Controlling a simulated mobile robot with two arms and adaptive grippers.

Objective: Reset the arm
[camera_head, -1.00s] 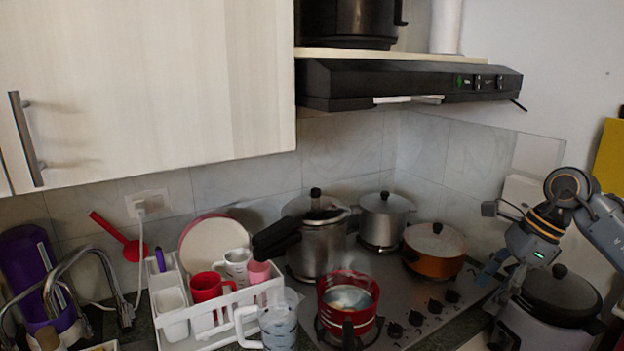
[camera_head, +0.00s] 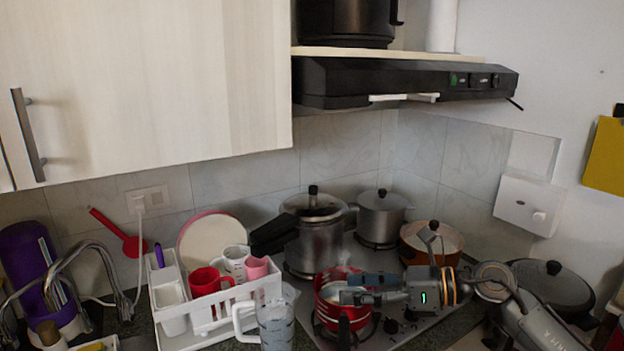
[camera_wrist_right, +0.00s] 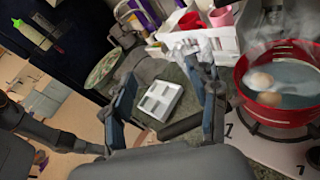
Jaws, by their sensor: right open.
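My right gripper (camera_head: 352,288) reaches in from the right in the head view. It is level over the stove, its fingers pointing left in front of the red pot. In the right wrist view, its two fingers (camera_wrist_right: 160,72) are spread apart with nothing held between them. A white slotted piece (camera_wrist_right: 158,100) shows in the gap, beyond the fingers. A white box with a round knob (camera_head: 521,203), perhaps a dispenser, is on the right wall, clear of the gripper. My left gripper cannot be made out in either view.
The red pot (camera_head: 329,301) is partly hidden by my right gripper; in the right wrist view it (camera_wrist_right: 275,108) holds liquid and round pieces. An orange pan (camera_head: 409,254) and lidded pots stand behind.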

